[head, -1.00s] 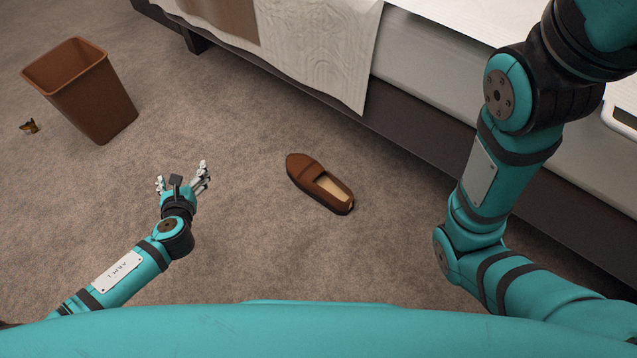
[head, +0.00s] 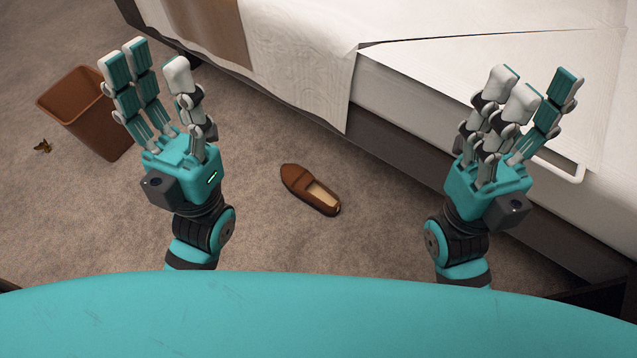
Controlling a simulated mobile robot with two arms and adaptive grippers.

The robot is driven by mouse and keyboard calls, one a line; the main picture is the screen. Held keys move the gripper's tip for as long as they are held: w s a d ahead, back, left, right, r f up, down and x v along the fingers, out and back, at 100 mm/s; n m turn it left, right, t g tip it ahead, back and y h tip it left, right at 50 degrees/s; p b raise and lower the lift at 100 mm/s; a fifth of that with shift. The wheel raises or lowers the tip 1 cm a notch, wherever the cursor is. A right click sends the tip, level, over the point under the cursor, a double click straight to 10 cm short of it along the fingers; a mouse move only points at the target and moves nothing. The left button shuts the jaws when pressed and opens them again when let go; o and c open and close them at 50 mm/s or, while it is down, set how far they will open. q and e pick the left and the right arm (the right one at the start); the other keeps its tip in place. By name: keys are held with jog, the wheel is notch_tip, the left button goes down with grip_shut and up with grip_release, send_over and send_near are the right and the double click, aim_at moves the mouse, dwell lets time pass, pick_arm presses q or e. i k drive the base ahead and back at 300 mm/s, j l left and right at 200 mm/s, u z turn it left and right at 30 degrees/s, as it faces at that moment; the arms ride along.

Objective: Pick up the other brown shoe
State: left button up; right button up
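One brown shoe (head: 297,181) lies on the carpet near the middle of the head view, its tan insole facing up and its toe toward the upper left. My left gripper (head: 157,80) is raised left of the shoe, fingers spread, open and empty. My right gripper (head: 527,100) is raised right of the shoe, in front of the bed, fingers apart, open and empty. Neither gripper touches the shoe. No second shoe shows.
A bed (head: 420,105) with white bedding and a dark base fills the upper right. A brown waste bin (head: 92,128) stands at the left, partly behind my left gripper. Carpet around the shoe is clear.

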aim_at(299, 181)
jog(key=i+j+z, duration=0.15)
jog(key=j+z, duration=0.3)
jog(key=i+j+z, duration=0.15)
jog(key=j+z, duration=0.2)
jog(key=z, duration=0.15)
jog(key=i+j+z, duration=0.1)
jog(key=j, duration=1.45)
jog(key=i+z, duration=0.05)
